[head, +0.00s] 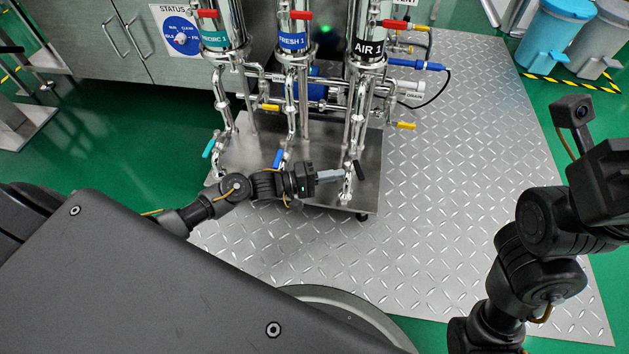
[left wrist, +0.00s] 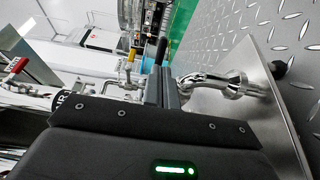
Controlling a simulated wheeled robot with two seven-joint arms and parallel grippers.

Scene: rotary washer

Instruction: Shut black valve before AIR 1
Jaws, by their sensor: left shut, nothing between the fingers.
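The AIR 1 column (head: 367,50) stands at the right of the washer, with a steel pipe running down to the base plate. The black valve handle (head: 358,169) is low on that pipe and points up at a slant. My left gripper (head: 342,174) is shut and empty, its fingertips close beside the handle on its left. In the left wrist view the shut fingers (left wrist: 162,88) are in front of the black handle (left wrist: 162,50), which rises behind them. I cannot tell whether they touch. My right arm is at the right edge of the head view; its fingers are out of frame.
A blue handle (head: 279,158) and a teal handle (head: 209,148) are on the neighbouring pipes. A yellow handle (head: 406,126) sticks out at the right. The diamond-plate floor (head: 470,140) right of the washer is clear. Bins (head: 552,40) stand at the back right.

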